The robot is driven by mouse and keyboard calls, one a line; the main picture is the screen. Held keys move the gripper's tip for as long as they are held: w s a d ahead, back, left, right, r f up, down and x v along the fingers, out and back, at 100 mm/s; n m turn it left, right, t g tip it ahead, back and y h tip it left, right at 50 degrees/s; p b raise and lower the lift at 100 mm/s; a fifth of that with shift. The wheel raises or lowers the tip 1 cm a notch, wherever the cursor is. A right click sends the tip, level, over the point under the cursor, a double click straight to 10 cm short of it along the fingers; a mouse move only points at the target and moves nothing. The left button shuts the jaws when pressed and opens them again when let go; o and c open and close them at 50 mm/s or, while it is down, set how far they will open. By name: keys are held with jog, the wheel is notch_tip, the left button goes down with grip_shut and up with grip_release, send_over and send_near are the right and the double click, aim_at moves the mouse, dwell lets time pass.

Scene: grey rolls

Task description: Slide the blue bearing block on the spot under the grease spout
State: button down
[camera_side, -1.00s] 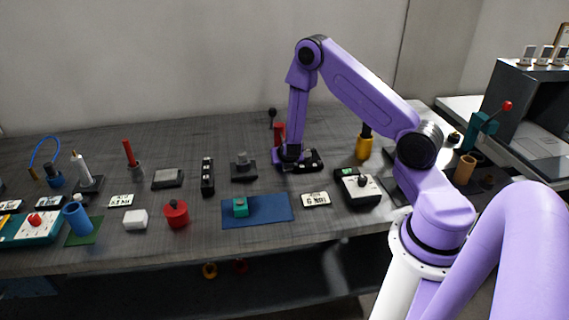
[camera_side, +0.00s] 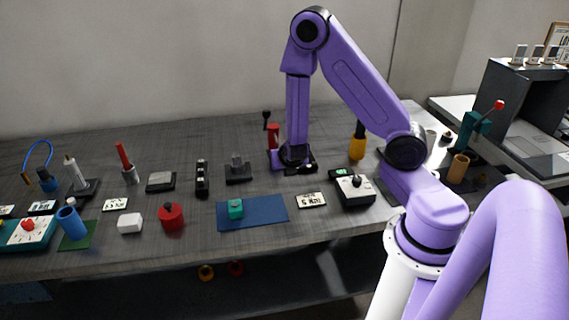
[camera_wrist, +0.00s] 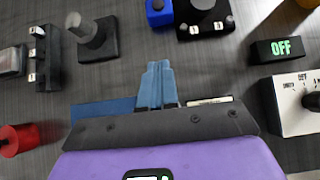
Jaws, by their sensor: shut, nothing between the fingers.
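A blue block (camera_wrist: 158,12), which I take for the bearing block, is at the top edge of the wrist view, partly cut off. In the side view, my wrist covers the block and the fingers. A red stand with a black lever (camera_side: 273,134) rises behind my wrist; I cannot make out the spout or the spot.
A blue mat (camera_side: 265,209) with a teal block (camera_side: 236,208) lies in front. A dark block with a post (camera_side: 238,170) is left of my wrist. A white box with a knob (camera_side: 355,190) and a yellow bottle (camera_side: 357,148) are on the right.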

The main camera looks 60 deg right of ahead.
jog(key=shift+s+a+r, duration=0.15)
jog(key=shift+r, duration=0.05)
jog(key=c, duration=0.6)
grip_release()
jog(key=shift+d+f, duration=0.1)
jog(key=shift+d, duration=0.1)
jog(key=shift+o, duration=0.9)
jog(key=shift+w+d+m+g+h, duration=0.2)
jog(key=shift+d+m+g+h, duration=0.1)
jog(key=shift+g, duration=0.1)
jog(key=m+g, duration=0.1)
jog(key=w+f+m+g, duration=0.1)
jog(key=d+f+m+g, duration=0.1)
jog(key=g, duration=0.1)
jog(key=shift+w+f+m, duration=0.2)
jog(key=shift+w+m, duration=0.1)
jog(key=shift+w, duration=0.1)
jog(key=w+a+y, duration=0.1)
jog(key=w+a+f+m+y, duration=0.1)
jog(key=w, duration=0.1)
jog(key=w+a+m+g+y, duration=0.1)
jog(key=w, duration=0.1)
jog(key=shift+f, duration=0.3)
jog(key=shift+w+a+m+y, duration=0.25)
jog(key=shift+w+m+y, duration=0.05)
jog(key=shift+w+y, duration=0.2)
